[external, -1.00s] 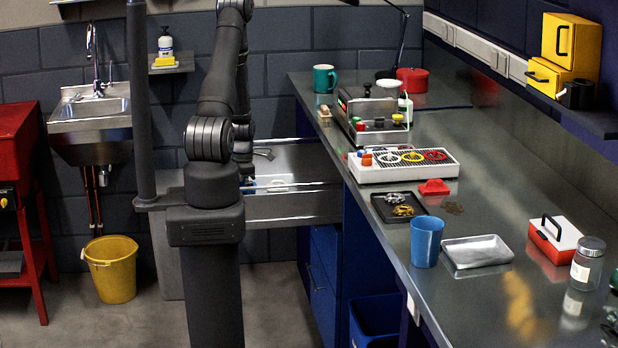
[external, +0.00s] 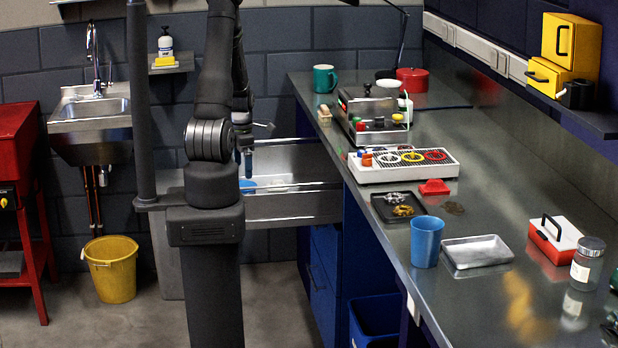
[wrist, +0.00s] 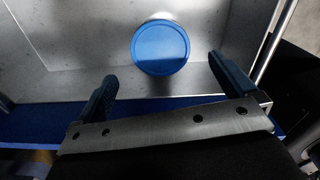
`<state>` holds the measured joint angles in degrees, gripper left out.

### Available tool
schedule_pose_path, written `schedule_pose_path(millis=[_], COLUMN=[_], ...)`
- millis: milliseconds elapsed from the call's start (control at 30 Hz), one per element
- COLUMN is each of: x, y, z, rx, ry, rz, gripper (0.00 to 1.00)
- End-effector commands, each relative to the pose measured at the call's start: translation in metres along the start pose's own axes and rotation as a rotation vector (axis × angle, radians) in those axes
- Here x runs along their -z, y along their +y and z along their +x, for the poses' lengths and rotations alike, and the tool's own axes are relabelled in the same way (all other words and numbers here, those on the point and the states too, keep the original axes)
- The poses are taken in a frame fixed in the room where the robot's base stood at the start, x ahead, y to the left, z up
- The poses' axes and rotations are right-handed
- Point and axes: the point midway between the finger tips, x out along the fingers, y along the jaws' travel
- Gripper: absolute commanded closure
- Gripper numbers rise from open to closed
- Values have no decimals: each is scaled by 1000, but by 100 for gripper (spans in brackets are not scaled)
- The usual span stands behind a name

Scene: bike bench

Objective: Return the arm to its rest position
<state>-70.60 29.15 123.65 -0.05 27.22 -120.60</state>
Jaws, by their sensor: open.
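My gripper (wrist: 165,88) is open and empty in the wrist view, its two dark fingers spread wide. In the external view my gripper (external: 246,165) is partly hidden behind my arm and hangs over the metal drawer (external: 305,208). A round blue object (wrist: 160,46) lies in the drawer, beyond the fingertips and apart from them. In the external view only a bit of blue (external: 248,185) shows beside my arm.
The metal workbench (external: 480,310) on the right holds a blue cup (external: 426,242), a metal tray (external: 477,250), a black tray (external: 398,207) and a white rack (external: 405,166). A sink (external: 92,108) and yellow bucket (external: 111,268) are at left.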

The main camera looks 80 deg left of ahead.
Motion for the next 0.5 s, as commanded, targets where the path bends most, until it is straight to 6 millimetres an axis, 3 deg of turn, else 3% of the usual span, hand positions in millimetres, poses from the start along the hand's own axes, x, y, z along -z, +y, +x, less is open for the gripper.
schedule_pose_path(millis=[233, 500], x=[0, 0], y=[1, -1], z=[-31, 5], rx=[-4, 4], ry=[-2, 2], rz=[0, 0], gripper=[0, 0])
